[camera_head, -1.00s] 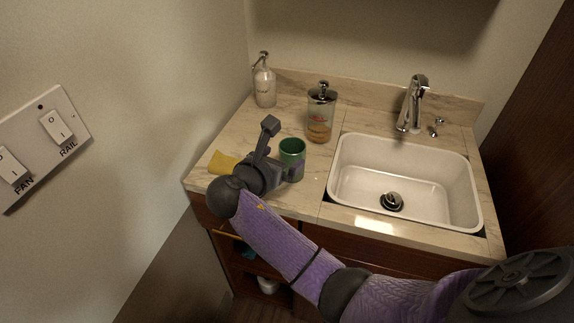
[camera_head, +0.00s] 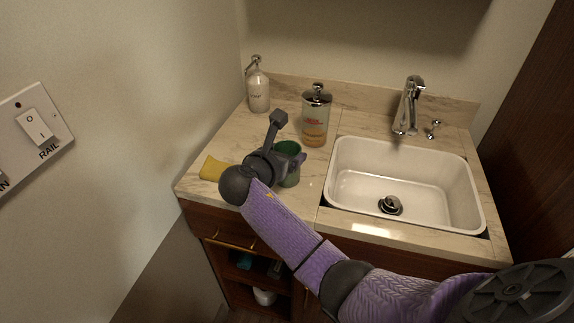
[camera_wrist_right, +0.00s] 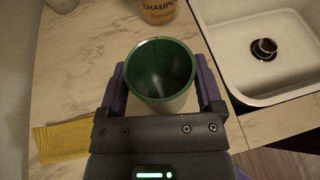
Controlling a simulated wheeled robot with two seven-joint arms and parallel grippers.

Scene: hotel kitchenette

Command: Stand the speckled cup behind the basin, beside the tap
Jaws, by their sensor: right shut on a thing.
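The green speckled cup (camera_head: 289,179) stands upright on the counter, left of the basin, partly hidden by my gripper. In the right wrist view the cup (camera_wrist_right: 161,72) sits between the two fingers, its open mouth facing the camera. My right gripper (camera_head: 290,163) is shut on the cup. The white basin (camera_head: 352,186) is set in the counter to the right. The chrome tap (camera_head: 409,108) rises behind the basin, with a small handle (camera_head: 433,130) to its right. My left gripper is not in view.
A shampoo dispenser (camera_head: 315,118) stands behind the cup, left of the tap. A pale pump bottle (camera_head: 259,91) is in the back left corner. A yellow cloth (camera_head: 213,168) lies at the left counter edge. A narrow counter strip behind the basin is bare left of the tap.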

